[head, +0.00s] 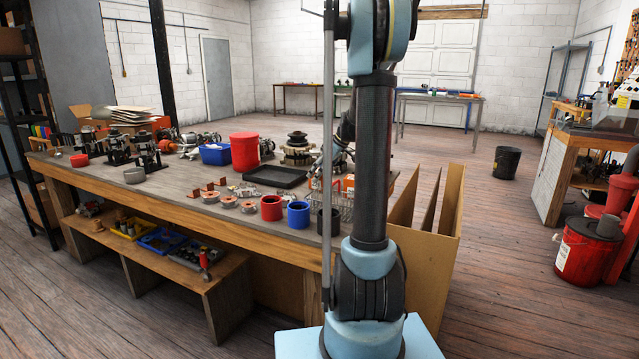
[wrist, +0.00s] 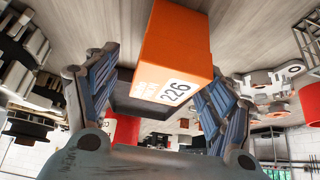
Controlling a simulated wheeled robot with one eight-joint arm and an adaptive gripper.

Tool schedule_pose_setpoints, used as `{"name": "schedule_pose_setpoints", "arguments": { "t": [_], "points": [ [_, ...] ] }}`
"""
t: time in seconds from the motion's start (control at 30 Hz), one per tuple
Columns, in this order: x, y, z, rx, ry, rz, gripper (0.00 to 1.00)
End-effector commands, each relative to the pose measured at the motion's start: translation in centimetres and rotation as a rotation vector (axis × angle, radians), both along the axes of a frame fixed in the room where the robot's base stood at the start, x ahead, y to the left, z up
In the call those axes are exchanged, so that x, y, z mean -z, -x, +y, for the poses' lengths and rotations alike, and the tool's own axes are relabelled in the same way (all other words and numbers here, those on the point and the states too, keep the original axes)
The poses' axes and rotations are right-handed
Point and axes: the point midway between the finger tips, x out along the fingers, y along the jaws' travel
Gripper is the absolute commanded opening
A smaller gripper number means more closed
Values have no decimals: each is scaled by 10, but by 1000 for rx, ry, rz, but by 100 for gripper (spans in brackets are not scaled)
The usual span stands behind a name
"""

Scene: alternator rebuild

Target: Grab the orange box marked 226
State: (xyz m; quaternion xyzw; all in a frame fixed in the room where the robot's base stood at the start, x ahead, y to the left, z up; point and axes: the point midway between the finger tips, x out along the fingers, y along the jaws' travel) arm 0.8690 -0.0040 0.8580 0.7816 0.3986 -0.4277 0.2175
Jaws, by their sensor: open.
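The orange box (wrist: 172,50) marked 226 on a white label shows large in the wrist view, at the top middle, upside down to the camera. My gripper (wrist: 162,72) is open, with one blue-grey padded finger on each side of the box. Gaps show between the fingers and the box, so it does not look held. In the head view, a small patch of orange (head: 349,182) shows beside my arm column on the workbench's right end; I cannot tell whether it is this box. My arm hides most of the gripper there.
The workbench (head: 95,166) is crowded. A black tray (head: 274,176), a red tub (head: 244,151), a blue bin (head: 215,154) and red, blue and black cups stand near. A wire rack is close to the orange patch.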

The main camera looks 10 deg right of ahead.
Motion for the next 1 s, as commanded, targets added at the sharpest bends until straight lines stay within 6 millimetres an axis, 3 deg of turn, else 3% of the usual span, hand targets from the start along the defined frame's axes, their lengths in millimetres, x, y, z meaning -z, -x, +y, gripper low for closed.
{"name": "schedule_pose_setpoints", "arguments": {
  "t": [0.23, 0.57, 0.8, 1.0],
  "points": [
    [27, -9, 15, -1, 0, -1, 75],
    [32, -11, 18, 0, 0, 0, 75],
    [32, -11, 18, 0, 0, 0, 23],
    [32, -11, 18, 0, 0, 0, 20]
  ]
}}
